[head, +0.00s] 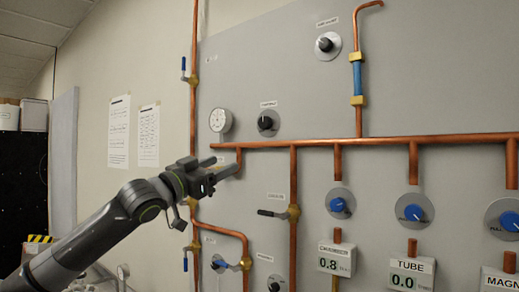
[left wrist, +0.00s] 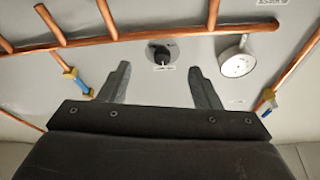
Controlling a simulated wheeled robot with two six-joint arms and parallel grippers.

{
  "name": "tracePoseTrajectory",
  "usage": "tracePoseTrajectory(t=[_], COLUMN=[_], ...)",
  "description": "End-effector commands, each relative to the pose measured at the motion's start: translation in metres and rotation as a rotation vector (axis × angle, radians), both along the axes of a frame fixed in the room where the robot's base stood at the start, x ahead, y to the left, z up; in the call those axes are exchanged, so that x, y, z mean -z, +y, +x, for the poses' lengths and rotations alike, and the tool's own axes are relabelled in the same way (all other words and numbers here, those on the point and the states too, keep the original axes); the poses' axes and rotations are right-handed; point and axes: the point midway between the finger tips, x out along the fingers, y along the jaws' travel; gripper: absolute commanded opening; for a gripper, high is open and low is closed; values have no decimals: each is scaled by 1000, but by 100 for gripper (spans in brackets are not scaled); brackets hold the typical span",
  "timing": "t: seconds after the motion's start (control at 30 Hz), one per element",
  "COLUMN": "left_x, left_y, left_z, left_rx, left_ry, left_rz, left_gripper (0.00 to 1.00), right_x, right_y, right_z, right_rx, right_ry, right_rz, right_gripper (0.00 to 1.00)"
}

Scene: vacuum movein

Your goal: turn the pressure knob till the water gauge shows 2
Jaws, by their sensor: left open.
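A round white gauge (head: 221,120) is mounted on the grey wall panel; its reading is too small to make out. Right of it is a black knob (head: 267,123) on a round plate, with a label too small to read. My left gripper (head: 228,165) is open and empty, below the gauge and lower left of this knob. In the left wrist view, which is turned upside down, the knob (left wrist: 160,54) shows between and beyond the open fingers (left wrist: 160,72), apart from them. The gauge (left wrist: 237,63) shows to the right there. My right gripper is not in view.
Copper pipes (head: 380,141) run across the panel just below the knob and gauge. A black lever valve (head: 292,213) is right of my gripper. Another black knob (head: 325,45) is higher up. Blue knobs (head: 340,206) and displays (head: 335,260) fill the lower right.

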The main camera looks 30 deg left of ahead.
Motion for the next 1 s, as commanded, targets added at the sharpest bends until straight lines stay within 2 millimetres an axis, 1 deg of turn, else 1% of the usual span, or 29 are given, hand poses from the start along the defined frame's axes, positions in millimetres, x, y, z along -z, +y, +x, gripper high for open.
tracePoseTrajectory(t=[0.03, 0.1, 0.17, 0.27, 0.57, 0.77, 1.0], left_x=[-19, -34, -41, -45, -58, -67, -79], left_y=[1, 2, 2, 2, -4, -7, -12], left_z=[-9, -17, -19, -17, 9, 31, 62], left_rx=[3, 10, 12, 15, 18, 17, 17], left_ry=[-32, -59, -69, -72, -71, -70, -70], left_rz=[-3, -8, -11, -15, -16, -16, -15], left_gripper=[57, 57, 57, 57, 57, 57, 57], right_x=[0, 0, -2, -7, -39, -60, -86], right_y=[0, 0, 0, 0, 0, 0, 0], right_z=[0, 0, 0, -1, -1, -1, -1], right_rx=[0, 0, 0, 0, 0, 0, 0], right_ry=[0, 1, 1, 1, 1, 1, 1], right_rz=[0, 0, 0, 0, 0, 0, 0], right_gripper=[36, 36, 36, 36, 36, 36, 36])
